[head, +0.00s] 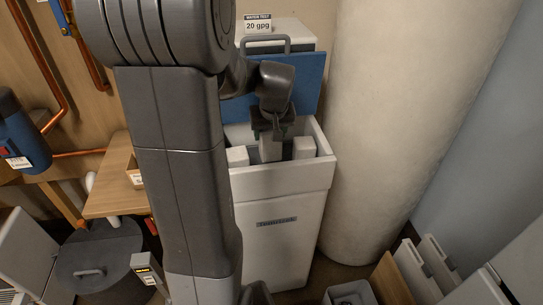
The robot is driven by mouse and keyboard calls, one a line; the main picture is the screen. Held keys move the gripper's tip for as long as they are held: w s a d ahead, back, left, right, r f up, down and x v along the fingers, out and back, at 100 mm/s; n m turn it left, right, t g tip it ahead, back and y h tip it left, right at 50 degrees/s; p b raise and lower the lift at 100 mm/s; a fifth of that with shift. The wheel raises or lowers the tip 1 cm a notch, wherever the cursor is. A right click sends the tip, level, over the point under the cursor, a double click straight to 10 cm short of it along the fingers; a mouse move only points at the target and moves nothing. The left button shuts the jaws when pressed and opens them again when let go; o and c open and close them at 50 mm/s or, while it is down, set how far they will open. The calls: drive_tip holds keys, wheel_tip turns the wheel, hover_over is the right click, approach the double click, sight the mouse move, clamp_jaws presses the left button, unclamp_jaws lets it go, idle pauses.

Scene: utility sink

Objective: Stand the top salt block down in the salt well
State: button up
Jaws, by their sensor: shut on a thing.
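My gripper (272,130) points down over the open top of a white cabinet. It is shut on a pale salt block (270,151), held upright between the fingers. The held block's lower end is inside the salt well (321,166), behind the front rim; I cannot tell whether it touches the bottom. Another pale block (304,148) stands in the well to the right of the held one. A further pale block (238,156) shows to the left, partly hidden by my arm.
The blue lid (312,84) stands raised behind the well. A grey-topped unit with a "20 gpg" card (257,25) is behind it. A large pale cylinder (400,120) rises close on the right. A wooden shelf (108,190) and a round dark lid (95,265) are left.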

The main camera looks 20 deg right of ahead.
sight(270, 147)
drive_tip(key=shift+f+b, duration=0.35)
drive_tip(key=shift+f, duration=2.45)
drive_tip(key=shift+f, duration=0.1)
drive_tip(key=o, duration=1.5)
drive_tip(key=shift+c, duration=0.2)
drive_tip(key=shift+r, duration=0.25)
drive_tip(key=p+v, duration=0.1)
drive_tip(key=v, duration=1)
drive_tip(key=shift+s+r+p, duration=0.3)
drive_tip(key=shift+a, duration=0.1)
